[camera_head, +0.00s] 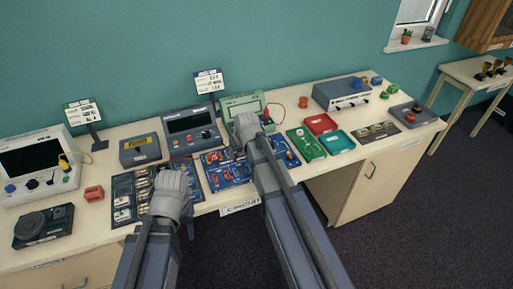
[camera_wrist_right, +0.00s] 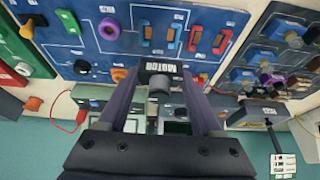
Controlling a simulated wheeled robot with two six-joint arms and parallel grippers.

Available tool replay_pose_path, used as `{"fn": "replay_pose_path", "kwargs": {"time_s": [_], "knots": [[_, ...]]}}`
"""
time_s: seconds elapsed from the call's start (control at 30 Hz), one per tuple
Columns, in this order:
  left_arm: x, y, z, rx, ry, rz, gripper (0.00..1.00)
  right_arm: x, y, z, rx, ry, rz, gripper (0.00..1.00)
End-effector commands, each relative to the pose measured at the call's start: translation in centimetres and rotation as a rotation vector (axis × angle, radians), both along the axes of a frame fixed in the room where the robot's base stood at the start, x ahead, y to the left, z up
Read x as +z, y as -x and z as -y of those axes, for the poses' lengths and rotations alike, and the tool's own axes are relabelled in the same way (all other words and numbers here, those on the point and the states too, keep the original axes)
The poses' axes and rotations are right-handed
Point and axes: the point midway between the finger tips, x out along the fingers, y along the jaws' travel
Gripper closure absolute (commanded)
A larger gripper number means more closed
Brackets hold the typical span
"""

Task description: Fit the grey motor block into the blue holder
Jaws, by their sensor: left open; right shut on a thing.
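The grey motor block (camera_wrist_right: 160,67), with a "MOTOR" label, is between the fingers of my right gripper (camera_wrist_right: 160,88) in the right wrist view. The gripper is shut on it, with the blue circuit board (camera_wrist_right: 200,18) beyond. In the head view my right gripper (camera_head: 243,124) is over the back of the board, and its hand and arm hide the block. On the board are blue bracket-shaped pieces (camera_wrist_right: 175,38); I cannot tell for certain which is the blue holder. The block looks apart from them. My left gripper (camera_head: 172,190) is open over the dark parts board (camera_head: 122,182).
Behind the boards stand a grey meter box (camera_head: 187,121) and a green instrument (camera_head: 240,102). Green (camera_head: 303,148) and red (camera_head: 322,123) trays are to the right. A pink block (camera_head: 94,193) and a dark device (camera_head: 42,228) are at left. The front table edge is close.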

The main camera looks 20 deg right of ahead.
Motion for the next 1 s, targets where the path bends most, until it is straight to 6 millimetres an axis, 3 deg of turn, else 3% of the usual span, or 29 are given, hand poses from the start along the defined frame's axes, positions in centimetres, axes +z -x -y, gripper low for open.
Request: {"fn": "replay_pose_path", "kwargs": {"time_s": [0.13, 0.47, 1.0], "knots": [[1.1, 0.0, 0.0, 0.0, 0.0, 0.0, 0.5, 1.1, -0.4, 0.0, 0.0, 0.0, 0.0, 0.91], [0.2, 0.0, 0.0, 0.0, 0.0, 0.0, 0.5, 0.2, -0.3, 0.0, 0.0, 0.0, 0.0, 0.91], [-4.4, 0.0, 0.0, 0.001, 0.0, 0.0, 0.5, -4.4, -0.3, 0.0, 0.0, 0.0, 0.0, 0.91]]}}
